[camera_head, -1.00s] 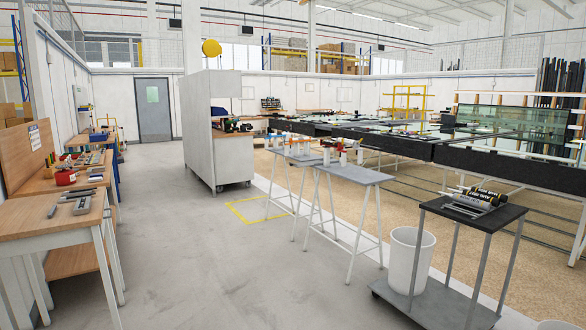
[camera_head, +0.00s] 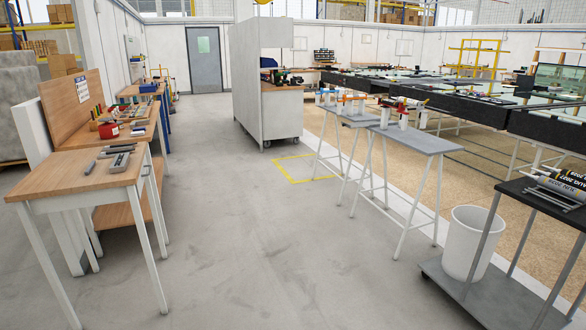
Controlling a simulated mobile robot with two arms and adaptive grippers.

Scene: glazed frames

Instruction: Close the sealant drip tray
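Neither of my grippers is in view. Black and white sealant cartridges (camera_head: 566,182) lie on the dark top of a cart (camera_head: 520,188) at the right edge. Grey rods or a rack (camera_head: 552,198) show beside them, cut off by the frame edge. I cannot make out a drip tray for certain, or whether one is open or shut.
A white bin (camera_head: 468,245) stands on the cart's lower shelf. Grey trestle tables (camera_head: 418,140) stand left of the cart. A wooden workbench (camera_head: 75,174) with tools is at the left. A white cabinet (camera_head: 246,85) stands farther back. The grey floor (camera_head: 255,240) between is clear.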

